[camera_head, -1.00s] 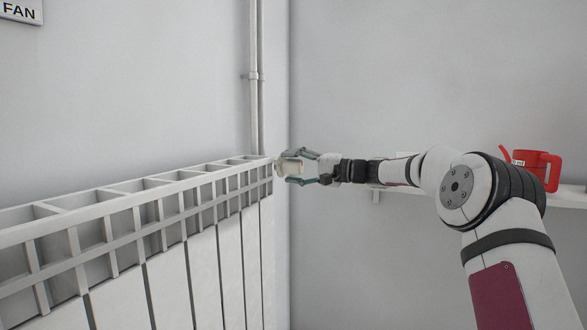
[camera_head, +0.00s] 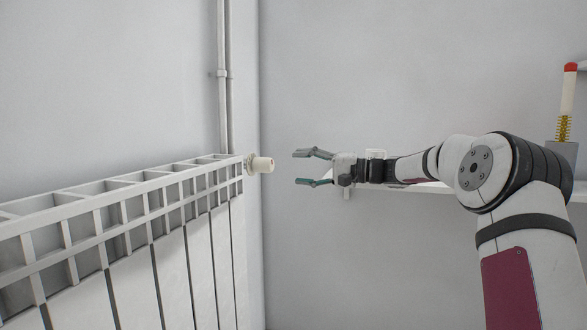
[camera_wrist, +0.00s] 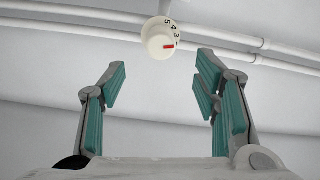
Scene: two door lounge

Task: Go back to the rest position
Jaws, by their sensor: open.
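My gripper (camera_head: 314,168) is open and empty, its two teal-padded fingers spread apart. It points left in the head view, with a gap between it and the white radiator valve knob (camera_head: 263,164). The knob sits at the end of the white radiator (camera_head: 120,215). In the wrist view, the knob (camera_wrist: 159,39) is beyond the open fingers (camera_wrist: 160,88), near the top. It shows the numbers 5, 4 and 3 and a red mark at its right side. The fingers do not touch it.
A white shelf (camera_head: 425,187) runs along the wall behind my arm. A white post with a red tip and a yellow spring (camera_head: 567,100) stands at the right. A vertical pipe (camera_head: 223,90) rises behind the radiator's end. The wall area between knob and shelf is clear.

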